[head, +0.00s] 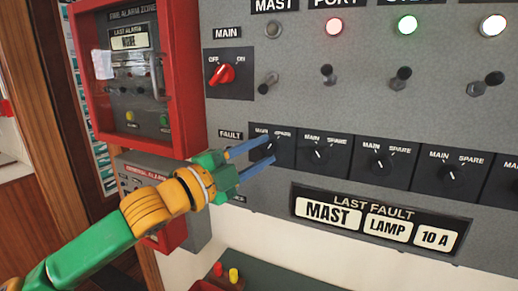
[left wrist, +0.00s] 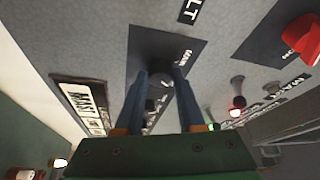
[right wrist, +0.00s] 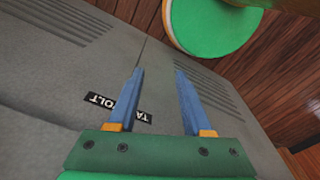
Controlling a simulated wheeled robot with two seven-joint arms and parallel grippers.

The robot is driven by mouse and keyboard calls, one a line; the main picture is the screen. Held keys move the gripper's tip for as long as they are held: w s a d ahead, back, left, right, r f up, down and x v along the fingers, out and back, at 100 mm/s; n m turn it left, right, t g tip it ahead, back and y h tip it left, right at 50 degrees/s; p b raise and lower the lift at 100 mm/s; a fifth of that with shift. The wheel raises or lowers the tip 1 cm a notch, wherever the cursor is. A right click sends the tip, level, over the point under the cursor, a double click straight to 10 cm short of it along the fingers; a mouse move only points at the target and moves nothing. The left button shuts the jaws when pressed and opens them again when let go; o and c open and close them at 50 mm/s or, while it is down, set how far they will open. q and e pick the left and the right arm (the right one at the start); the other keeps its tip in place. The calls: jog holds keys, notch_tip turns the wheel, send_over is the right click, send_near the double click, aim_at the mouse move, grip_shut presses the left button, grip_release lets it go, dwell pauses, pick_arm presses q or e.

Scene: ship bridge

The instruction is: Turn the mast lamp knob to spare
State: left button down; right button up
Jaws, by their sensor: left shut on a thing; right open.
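The mast lamp knob (head: 268,147) is the leftmost black knob in the row marked MAIN and SPARE on the grey panel (head: 310,95). My left gripper (head: 262,153) is at this knob, with its blue fingers on either side of it. In the left wrist view the knob (left wrist: 153,70) sits between the fingertips, and the gripper is shut on it. The knob's pointer is largely hidden by the fingers, so I cannot tell its setting. My right gripper (right wrist: 152,75) is open and empty in the right wrist view, in front of a grey vented surface (right wrist: 75,60).
Similar black knobs (head: 318,155) stand close on the right. Above are toggle switches (head: 327,75), lamps (head: 334,27) and a red main knob (head: 222,74). A red alarm box (head: 185,80) is left. A LAST FAULT plate (head: 375,218) reads MAST LAMP 10 A.

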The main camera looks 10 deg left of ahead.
pick_arm(q)
jog(key=shift+r, duration=0.1)
jog(key=c, duration=0.5)
grip_release()
jog(key=shift+w, duration=0.15)
jog(key=shift+s+a+f, duration=0.15)
jog(key=shift+s+f, duration=0.05)
jog(key=shift+f, duration=0.05)
jog(key=b+v, duration=0.2)
jog(key=v, duration=0.4)
jog(key=shift+s+a+b, duration=0.25)
jog(key=shift+s+b, duration=0.05)
jog(key=shift+b, duration=0.1)
jog(key=shift+w, duration=0.1)
